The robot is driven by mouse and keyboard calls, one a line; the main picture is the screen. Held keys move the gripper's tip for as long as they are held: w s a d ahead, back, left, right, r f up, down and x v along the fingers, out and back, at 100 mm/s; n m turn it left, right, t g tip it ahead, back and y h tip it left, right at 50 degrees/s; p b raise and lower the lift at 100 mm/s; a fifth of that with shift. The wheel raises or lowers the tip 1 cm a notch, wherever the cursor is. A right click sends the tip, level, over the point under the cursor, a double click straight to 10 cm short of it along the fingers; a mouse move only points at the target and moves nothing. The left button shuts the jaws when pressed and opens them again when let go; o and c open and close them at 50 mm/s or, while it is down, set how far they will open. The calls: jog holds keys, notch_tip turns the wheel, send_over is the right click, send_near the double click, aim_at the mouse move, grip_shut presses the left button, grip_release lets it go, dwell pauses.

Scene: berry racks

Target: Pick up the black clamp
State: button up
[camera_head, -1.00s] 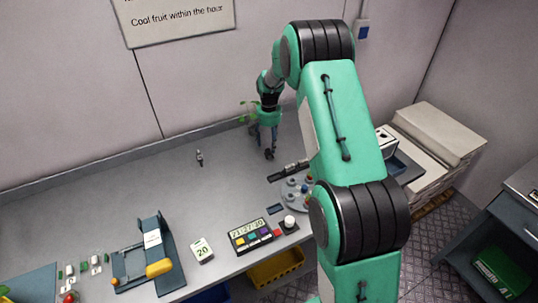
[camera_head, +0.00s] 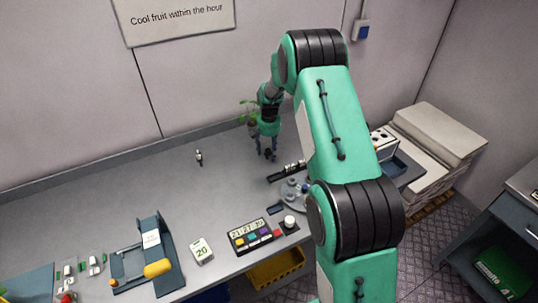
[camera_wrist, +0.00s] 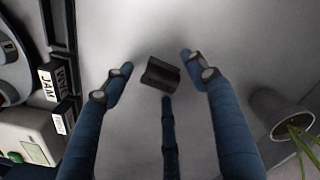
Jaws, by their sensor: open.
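The black clamp (camera_wrist: 160,74) is a small dark block on the grey bench, seen in the wrist view. My gripper (camera_wrist: 155,66) is open above it. Two blue-grey fingers with dark tips stand to its left and right, and a third finger comes up from below in the picture. The clamp lies between the fingertips, with no visible contact. In the head view my gripper (camera_head: 266,152) points down at the back of the bench, and a small dark shape by its fingertips is hard to make out.
A potted plant (camera_wrist: 273,110) stands close to the right finger in the wrist view. In the head view, a small upright item (camera_head: 199,157) stands left of my gripper. The bench (camera_head: 150,185) around it is mostly clear.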

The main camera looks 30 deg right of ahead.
aim_at(269, 151)
jog(key=c, duration=0.8)
jog(key=shift+c, duration=0.2)
jog(key=shift+r, duration=0.1)
notch_tip(269, 151, up, 10)
jog(key=p, duration=0.1)
jog(key=shift+p, duration=0.3)
dwell(0.4)
